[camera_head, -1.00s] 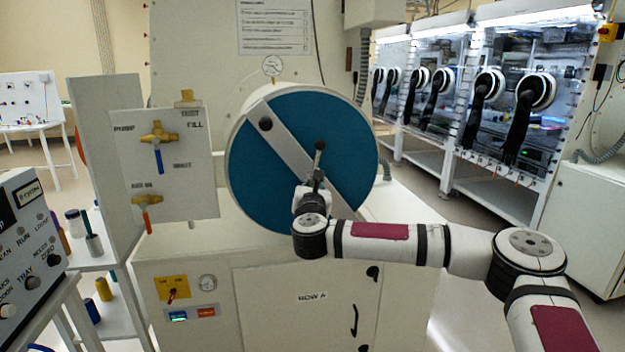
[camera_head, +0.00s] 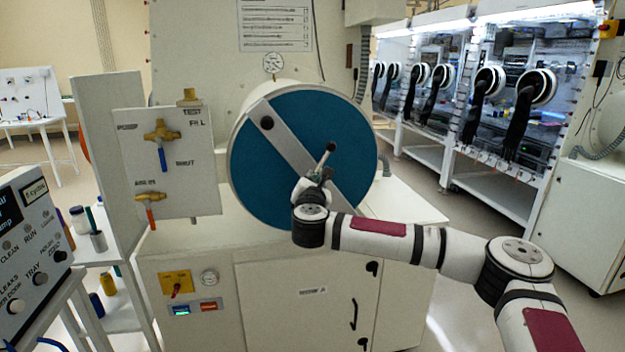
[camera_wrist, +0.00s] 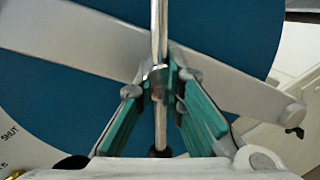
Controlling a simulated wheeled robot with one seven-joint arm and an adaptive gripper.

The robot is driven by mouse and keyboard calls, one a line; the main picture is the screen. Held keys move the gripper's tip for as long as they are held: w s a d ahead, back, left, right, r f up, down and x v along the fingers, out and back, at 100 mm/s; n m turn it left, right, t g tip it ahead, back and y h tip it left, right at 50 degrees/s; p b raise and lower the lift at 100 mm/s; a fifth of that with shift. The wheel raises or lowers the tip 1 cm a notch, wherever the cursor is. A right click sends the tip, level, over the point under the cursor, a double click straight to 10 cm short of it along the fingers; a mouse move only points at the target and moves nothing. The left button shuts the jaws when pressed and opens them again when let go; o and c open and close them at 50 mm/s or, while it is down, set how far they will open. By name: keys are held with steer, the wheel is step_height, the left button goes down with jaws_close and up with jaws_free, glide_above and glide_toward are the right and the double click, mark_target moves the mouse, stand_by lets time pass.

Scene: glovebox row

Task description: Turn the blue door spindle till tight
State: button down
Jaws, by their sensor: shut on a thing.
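The round blue door (camera_head: 345,130) fills the end of a white cylinder in the middle of the head view, with a grey bar (camera_head: 285,140) slanting across it. Its spindle handle (camera_head: 326,160) is a thin metal rod with a dark knob at its upper end, leaning to the right at the door's centre. My gripper (camera_head: 317,182) is shut on the spindle handle in front of the door. In the wrist view the green-padded fingers (camera_wrist: 163,75) close around the rod (camera_wrist: 159,25). A dark knob (camera_wrist: 160,152) shows at its near end. Part of the hub is hidden behind the fingers.
A valve panel (camera_head: 185,190) with brass valves stands left of the door. A control box (camera_head: 35,240) is at the far left. A white ledge (camera_head: 405,205) lies right of the door.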

steer(key=shift+f, duration=0.1)
steer(key=c, duration=1.7)
jaws_free()
steer(key=shift+o, duration=0.2)
steer(key=shift+s, duration=0.15)
steer(key=s, duration=1.1)
steer(key=shift+s+d, duration=0.35)
